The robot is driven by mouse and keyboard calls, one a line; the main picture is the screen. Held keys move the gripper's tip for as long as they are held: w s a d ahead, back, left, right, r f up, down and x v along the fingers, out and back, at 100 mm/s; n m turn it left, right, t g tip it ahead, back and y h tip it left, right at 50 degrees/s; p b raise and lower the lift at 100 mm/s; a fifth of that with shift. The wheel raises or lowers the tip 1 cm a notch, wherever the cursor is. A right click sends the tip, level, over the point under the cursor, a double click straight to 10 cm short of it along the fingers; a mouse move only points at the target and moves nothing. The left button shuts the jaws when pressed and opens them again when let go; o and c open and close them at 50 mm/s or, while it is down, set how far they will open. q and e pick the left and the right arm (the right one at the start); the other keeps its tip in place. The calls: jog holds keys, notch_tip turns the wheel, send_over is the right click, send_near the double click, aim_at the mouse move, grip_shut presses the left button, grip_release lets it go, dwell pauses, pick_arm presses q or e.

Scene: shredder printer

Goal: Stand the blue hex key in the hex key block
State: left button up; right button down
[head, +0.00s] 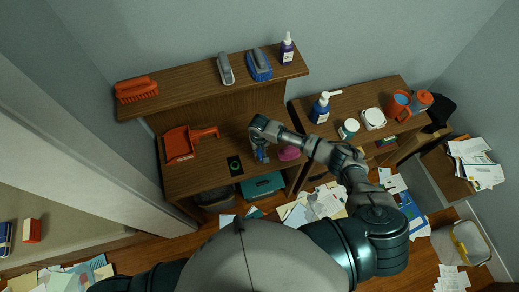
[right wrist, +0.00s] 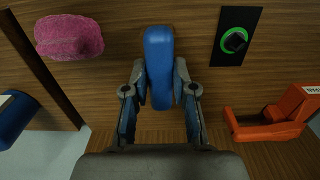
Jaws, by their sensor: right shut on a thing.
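My right gripper (head: 262,154) is over the wooden desk. In the right wrist view, its fingers (right wrist: 160,84) are closed on the sides of a long, rounded blue object (right wrist: 159,50). I cannot make out a hex key shape in it. A black plate (head: 235,165) with a green ring lies on the desk, left of the gripper in the head view. It shows at the upper right of the right wrist view (right wrist: 234,20), with a dark knob inside the ring, apart from the blue object. I cannot identify a hex key block. My left gripper is not in view.
A red dustpan (head: 180,145) lies at the desk's left, and a pink sponge-like thing (head: 289,153) lies right of the gripper. The raised shelf (head: 190,82) holds brushes and a purple bottle (head: 287,49). Papers (head: 325,203) litter the floor.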

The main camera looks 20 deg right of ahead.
jog(key=shift+f, duration=0.15)
jog(key=c, duration=0.9)
grip_release()
jog(key=shift+o, duration=0.2)
